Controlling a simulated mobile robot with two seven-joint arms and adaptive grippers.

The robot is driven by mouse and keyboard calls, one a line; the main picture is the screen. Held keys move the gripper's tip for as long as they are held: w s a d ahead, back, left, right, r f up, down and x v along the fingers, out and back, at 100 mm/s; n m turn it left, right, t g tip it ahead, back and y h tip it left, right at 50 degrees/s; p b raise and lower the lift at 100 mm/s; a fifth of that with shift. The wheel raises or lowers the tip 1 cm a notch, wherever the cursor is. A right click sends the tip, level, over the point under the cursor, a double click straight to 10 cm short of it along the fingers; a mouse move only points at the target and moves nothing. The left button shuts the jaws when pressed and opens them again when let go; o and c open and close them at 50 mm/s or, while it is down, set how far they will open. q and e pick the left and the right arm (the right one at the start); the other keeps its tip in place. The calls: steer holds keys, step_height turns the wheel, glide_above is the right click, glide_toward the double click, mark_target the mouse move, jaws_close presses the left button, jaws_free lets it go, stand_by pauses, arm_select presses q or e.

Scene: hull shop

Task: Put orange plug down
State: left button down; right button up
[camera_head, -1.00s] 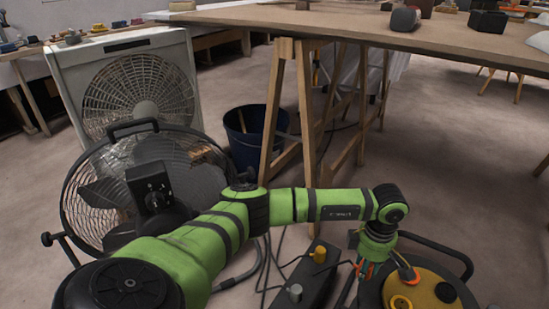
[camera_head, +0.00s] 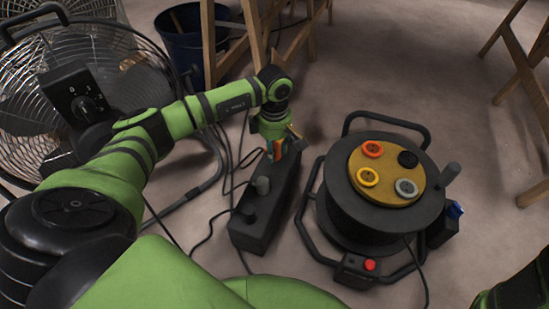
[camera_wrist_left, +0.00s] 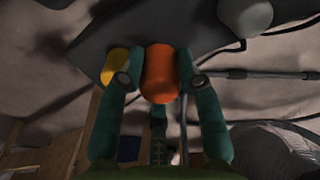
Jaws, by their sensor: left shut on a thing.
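My left gripper (camera_head: 278,149) is over the far end of a black power strip (camera_head: 251,240) on the floor. In the left wrist view, its two teal fingers (camera_wrist_left: 160,82) are shut on the orange plug (camera_wrist_left: 161,72), one on each side. In the head view, only a small orange patch of the plug (camera_head: 277,151) shows between the fingers. Behind it in the wrist view is the dark strip (camera_wrist_left: 178,22); I cannot tell whether the plug touches it. A yellow plug (camera_wrist_left: 115,65) is close beside the left finger. My right gripper is not in view.
A fan (camera_head: 95,95) stands left, a bucket (camera_head: 185,45) behind. Cables lie around the strip.

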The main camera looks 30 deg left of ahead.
mark_target(275, 158)
arm_select(q)
step_height(275, 158, down, 3)
steer(key=shift+f+b, duration=0.15)
steer(key=shift+b, duration=0.9)
steer(key=shift+f, duration=0.3)
steer(key=shift+r, duration=0.2)
steer(key=shift+f, duration=0.25)
steer(key=c, duration=0.9)
jaws_free()
steer(key=shift+f, duration=0.1)
steer(key=shift+o, duration=0.2)
